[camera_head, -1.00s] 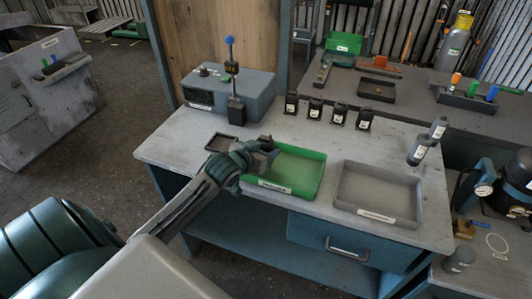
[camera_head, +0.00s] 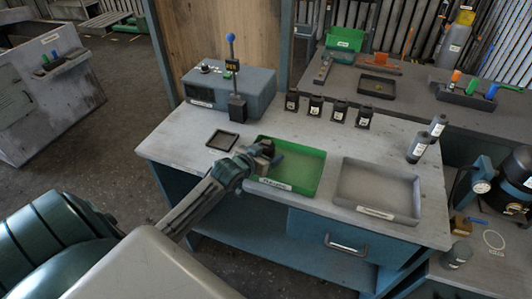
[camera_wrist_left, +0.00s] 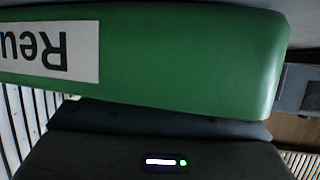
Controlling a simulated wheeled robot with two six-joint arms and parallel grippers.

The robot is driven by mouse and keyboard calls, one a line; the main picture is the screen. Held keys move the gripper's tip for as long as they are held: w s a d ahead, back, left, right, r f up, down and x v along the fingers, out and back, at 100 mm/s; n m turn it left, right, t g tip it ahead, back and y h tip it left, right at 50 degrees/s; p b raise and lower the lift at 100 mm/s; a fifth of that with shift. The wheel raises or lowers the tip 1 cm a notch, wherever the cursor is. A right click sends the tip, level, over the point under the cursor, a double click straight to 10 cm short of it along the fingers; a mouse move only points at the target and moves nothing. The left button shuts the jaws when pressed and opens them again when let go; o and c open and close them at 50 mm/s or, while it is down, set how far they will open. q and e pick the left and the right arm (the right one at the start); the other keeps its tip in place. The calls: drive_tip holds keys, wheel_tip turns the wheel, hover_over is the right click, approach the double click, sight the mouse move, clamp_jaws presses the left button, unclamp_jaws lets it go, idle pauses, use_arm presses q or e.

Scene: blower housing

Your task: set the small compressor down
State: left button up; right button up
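A dark blue and black machine with round pale gauges (camera_head: 515,183), which looks like the small compressor, stands at the right edge of the head view, partly cut off. My left gripper (camera_head: 268,156) is over the left end of the green tray (camera_head: 310,177), far from that machine. Its fingertips are small and dark there, and I cannot tell whether they hold anything. In the left wrist view the tray's green wall (camera_wrist_left: 200,60) with an upside-down label fills the top; no fingertips show. My right gripper is not in view.
A grey tray (camera_head: 378,208) sits right of the green one. A small dark tray (camera_head: 222,140), a grey box with a blue-topped lever (camera_head: 235,85), several black blocks (camera_head: 315,105) and two grey cylinders (camera_head: 417,147) share the bench. Bare bench lies between blocks and trays.

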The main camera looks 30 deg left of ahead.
use_arm(q)
drive_tip(key=shift+r, duration=0.1)
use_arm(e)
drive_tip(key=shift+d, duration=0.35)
use_arm(q)
drive_tip(key=shift+s, duration=0.3)
drive_tip(key=b+v, duration=0.1)
drive_tip(key=v, duration=0.8)
drive_tip(key=shift+s+r, duration=0.2)
drive_tip(key=shift+s, duration=0.05)
drive_tip(key=shift+v, duration=0.9)
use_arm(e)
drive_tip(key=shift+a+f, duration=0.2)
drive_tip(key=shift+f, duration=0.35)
use_arm(q)
drive_tip(key=shift+r, duration=0.1)
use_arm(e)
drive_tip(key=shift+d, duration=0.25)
use_arm(q)
drive_tip(key=shift+c, duration=0.2)
